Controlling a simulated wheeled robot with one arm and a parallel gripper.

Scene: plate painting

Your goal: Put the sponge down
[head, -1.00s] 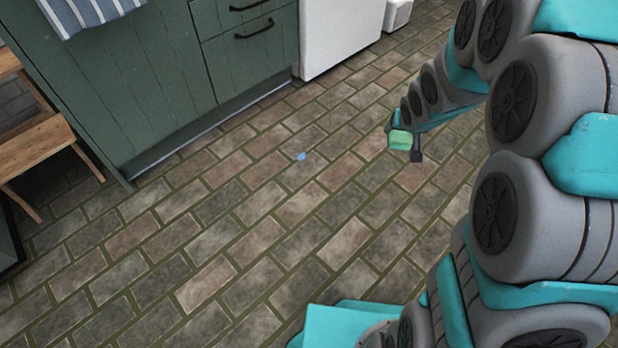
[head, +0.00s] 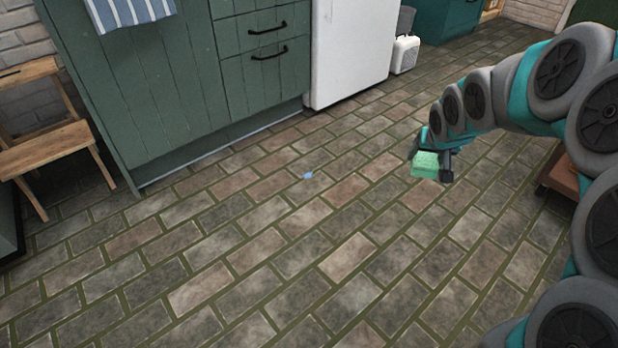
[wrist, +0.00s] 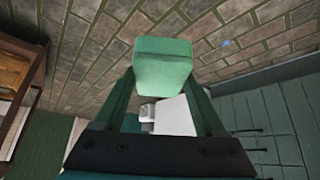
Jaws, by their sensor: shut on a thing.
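The green sponge (head: 426,165) is held at the end of my arm, above the brick floor, in the right part of the head view. My gripper (head: 432,163) is shut on it. In the wrist view the sponge (wrist: 162,66) sits between the two fingertips of my gripper (wrist: 163,82), with a finger on each side. The sponge hides part of the floor behind it.
A small blue spot (head: 308,175) lies on the brick floor (head: 250,235). Green cabinets (head: 165,90) and a white fridge (head: 350,50) line the back. A wooden step stool (head: 55,145) stands at left. A brown piece of furniture (head: 562,182) is at right.

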